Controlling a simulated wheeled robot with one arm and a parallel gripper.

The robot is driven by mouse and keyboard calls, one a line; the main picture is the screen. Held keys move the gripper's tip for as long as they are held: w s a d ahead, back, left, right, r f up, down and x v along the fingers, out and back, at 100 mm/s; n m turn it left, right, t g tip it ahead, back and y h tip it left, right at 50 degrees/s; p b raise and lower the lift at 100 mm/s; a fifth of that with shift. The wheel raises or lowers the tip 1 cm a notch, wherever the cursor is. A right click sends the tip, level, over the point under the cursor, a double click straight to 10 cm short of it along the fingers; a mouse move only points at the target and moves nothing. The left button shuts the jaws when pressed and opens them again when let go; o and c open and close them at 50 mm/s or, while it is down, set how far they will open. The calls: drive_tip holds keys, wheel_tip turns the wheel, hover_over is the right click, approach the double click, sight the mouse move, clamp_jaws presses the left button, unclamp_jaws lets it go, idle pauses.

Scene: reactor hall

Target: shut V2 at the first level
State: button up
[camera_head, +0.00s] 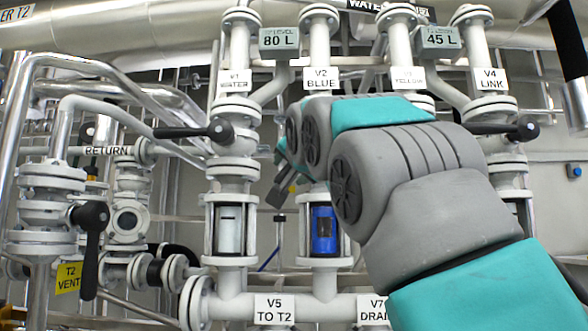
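The V2 BLUE label (321,79) hangs on a white vertical pipe at upper centre. The V2 valve body and its handle are hidden behind my arm. Below, on the same line, a sight glass (324,229) shows blue. My gripper (279,187) is left of the V2 pipe, just below valve height, partly covered by my wrist. Its dark fingers point down-left; I cannot tell whether they are open or touch the handle. A display (279,40) at upper left of V2 reads 80 L. Another display (440,37) at upper right reads 45 L.
V4's handle (505,128) also points left. The T2 VENT handle (91,245) hangs down at left. The V5 label (274,309) sits on the lower pipe. Pipes crowd the space.

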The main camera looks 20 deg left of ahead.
clamp_jaws()
idle(1.2)
